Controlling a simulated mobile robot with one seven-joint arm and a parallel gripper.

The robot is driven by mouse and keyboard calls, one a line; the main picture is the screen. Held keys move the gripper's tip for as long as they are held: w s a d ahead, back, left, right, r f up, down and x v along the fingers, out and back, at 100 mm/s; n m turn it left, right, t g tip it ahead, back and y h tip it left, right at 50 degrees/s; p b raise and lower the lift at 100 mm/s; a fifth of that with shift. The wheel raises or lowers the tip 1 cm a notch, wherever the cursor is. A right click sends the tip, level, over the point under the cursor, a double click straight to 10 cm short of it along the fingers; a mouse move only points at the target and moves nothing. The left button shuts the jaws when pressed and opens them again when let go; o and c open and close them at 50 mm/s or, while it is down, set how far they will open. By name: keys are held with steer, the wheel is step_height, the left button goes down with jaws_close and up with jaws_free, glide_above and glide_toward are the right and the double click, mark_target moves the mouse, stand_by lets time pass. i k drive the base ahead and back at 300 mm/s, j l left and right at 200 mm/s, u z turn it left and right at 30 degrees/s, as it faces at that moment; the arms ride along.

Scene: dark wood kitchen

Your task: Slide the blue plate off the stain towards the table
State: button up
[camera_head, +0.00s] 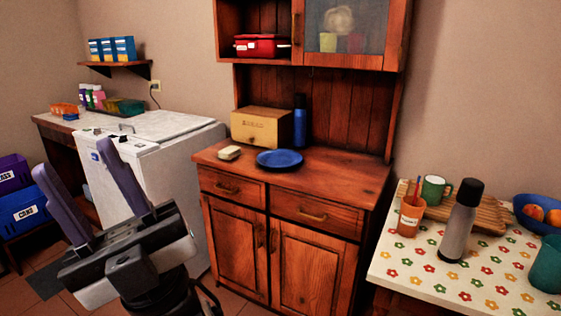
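The blue plate (279,158) lies flat on the wooden top of the dark cabinet (335,178), near its front edge. No stain shows; whatever is under the plate is hidden. The table (405,262), with a flowered white top, stands to the right of the cabinet and nearer to me. My gripper (83,173) is at the lower left, in front of the white chest and well apart from the plate. Its two purple fingers point up and are spread wide, with nothing between them.
A butter-like block on a dish (229,153) sits left of the plate. A yellow bread box (261,127) and a blue bottle (300,121) stand behind it. The cabinet top right of the plate is clear. A grey flask (461,222) and cups stand on the table.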

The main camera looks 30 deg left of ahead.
mark_target(279, 158)
steer(key=i+j+z, duration=0.1)
steer(key=j, duration=0.65)
steer(key=i+j+z, duration=0.1)
steer(key=j, duration=0.65)
steer(key=i+j+z, duration=0.15)
steer(key=j, duration=0.6)
steer(key=i+j+z, duration=0.1)
steer(key=j, duration=0.7)
steer(key=i+j+z, duration=0.1)
steer(key=i+j, duration=0.45)
steer(key=j, duration=0.1)
